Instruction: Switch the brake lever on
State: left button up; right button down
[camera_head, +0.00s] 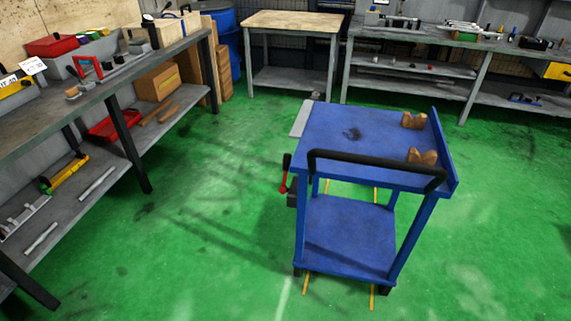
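A blue two-shelf cart (330,172) stands on the green floor right of centre. A small lever with a black upper part and a red lower part (285,184) is at the cart's left side, near its front left corner. It looks like the brake lever and stands nearly upright. A dark block (292,199) sits beside its lower end, and how they join is too small to tell. Neither of my grippers is in view, and nothing covers the lever.
A black handle bar (375,163) spans the cart's near edge. Two brown notched blocks (414,121) (421,157) sit on its top. A grey workbench (66,119) runs along the left; more benches stand at the back. Green floor (215,215) between the left bench and cart is clear.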

aim_at(287, 158)
jog(key=i+l+u, duration=0.25)
jog(key=i, duration=0.25)
jog(key=i+l+u, duration=0.25)
jog(key=i, duration=0.2)
